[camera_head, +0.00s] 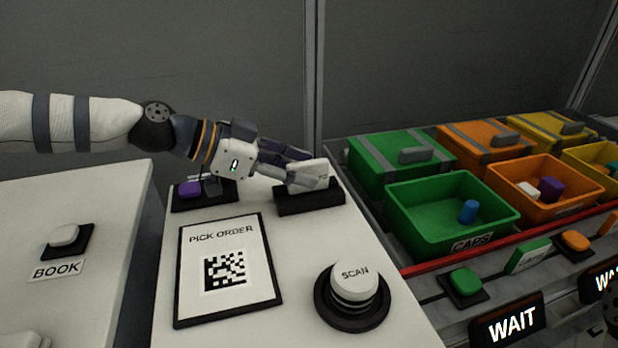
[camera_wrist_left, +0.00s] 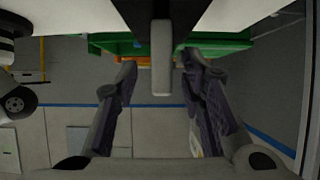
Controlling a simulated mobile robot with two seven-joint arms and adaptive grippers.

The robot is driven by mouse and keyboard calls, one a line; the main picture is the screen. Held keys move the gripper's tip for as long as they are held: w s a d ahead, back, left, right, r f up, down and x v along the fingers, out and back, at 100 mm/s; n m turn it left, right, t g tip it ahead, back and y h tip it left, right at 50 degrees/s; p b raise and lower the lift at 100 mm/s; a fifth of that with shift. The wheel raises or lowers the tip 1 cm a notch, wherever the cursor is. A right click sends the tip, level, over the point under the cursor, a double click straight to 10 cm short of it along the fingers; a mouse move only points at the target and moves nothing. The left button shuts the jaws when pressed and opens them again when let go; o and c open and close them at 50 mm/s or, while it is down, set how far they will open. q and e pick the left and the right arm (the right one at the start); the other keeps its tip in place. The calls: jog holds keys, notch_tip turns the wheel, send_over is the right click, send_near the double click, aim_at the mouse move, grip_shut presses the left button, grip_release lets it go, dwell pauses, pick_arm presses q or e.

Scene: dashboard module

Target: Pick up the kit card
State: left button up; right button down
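The kit card appears to be the small white block (camera_head: 308,176) standing in a black holder (camera_head: 310,201) at the back of the white counter. My left gripper (camera_head: 300,172) reaches in from the left, with its fingers around the card. In the left wrist view, the pale card (camera_wrist_left: 162,68) shows between the two fingers of the left gripper (camera_wrist_left: 160,82). A gap shows on each side of it, so the gripper is open. The fingers partly hide the card in the head view. My right gripper is not clearly seen.
The pick order sheet (camera_head: 227,269) and the white SCAN button (camera_head: 355,282) are in front. A purple button (camera_head: 190,189) sits beneath my left wrist. Green (camera_head: 452,222) and orange (camera_head: 573,199) bins stand to the right, behind a red rail (camera_head: 487,249).

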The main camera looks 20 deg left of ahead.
aim_at(311, 164)
pick_arm(q)
jog(key=shift+x, duration=1.25)
jog(key=shift+a+r, duration=0.1)
pick_arm(e)
jog(key=shift+s+f, duration=0.1)
jog(key=shift+f, duration=0.1)
pick_arm(q)
grip_shut()
jog(key=shift+r, duration=0.1)
